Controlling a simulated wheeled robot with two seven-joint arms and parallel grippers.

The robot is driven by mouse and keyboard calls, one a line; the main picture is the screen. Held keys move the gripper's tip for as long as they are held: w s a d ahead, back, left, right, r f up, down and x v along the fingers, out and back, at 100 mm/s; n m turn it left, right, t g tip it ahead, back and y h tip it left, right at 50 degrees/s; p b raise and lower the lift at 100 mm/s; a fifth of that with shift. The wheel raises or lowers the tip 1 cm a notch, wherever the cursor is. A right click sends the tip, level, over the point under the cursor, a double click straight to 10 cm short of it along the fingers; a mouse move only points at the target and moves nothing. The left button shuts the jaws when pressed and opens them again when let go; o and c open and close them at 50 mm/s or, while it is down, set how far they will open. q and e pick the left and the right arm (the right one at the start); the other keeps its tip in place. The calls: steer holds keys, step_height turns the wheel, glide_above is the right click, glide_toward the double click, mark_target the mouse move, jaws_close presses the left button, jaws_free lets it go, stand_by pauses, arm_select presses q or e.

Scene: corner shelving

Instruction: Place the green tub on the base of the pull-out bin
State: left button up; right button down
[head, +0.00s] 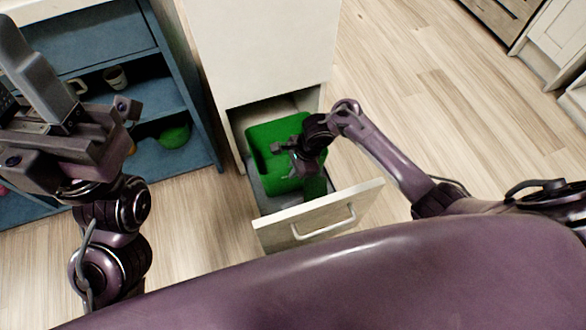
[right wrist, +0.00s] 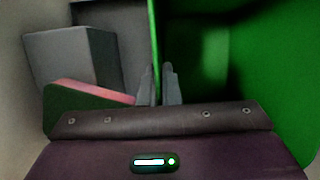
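The green tub (head: 265,135) is inside the pull-out bin (head: 275,238), which stands open below a white cabinet. My right gripper (head: 292,162) is at the tub, reaching in from the right. In the right wrist view its two fingers (right wrist: 158,88) stand close together on either side of the tub's thin wall, with the tub's green inside (right wrist: 240,60) to the right. It looks shut on that wall. The tub's underside is hidden, so I cannot tell if it touches the bin's base. My left gripper (head: 35,75) is raised at the far left, away from the bin; its finger gap is unclear.
A blue shelf unit (head: 180,85) at the left holds a cup (head: 115,77) and a green bowl (head: 174,136). In the right wrist view a grey block-like shape (right wrist: 75,58) and a green, pink-edged item (right wrist: 90,100) are beside the tub. The wooden floor (head: 430,110) at right is clear.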

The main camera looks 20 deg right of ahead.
steer(key=c, duration=1.6)
jaws_free()
steer(key=shift+c, duration=0.2)
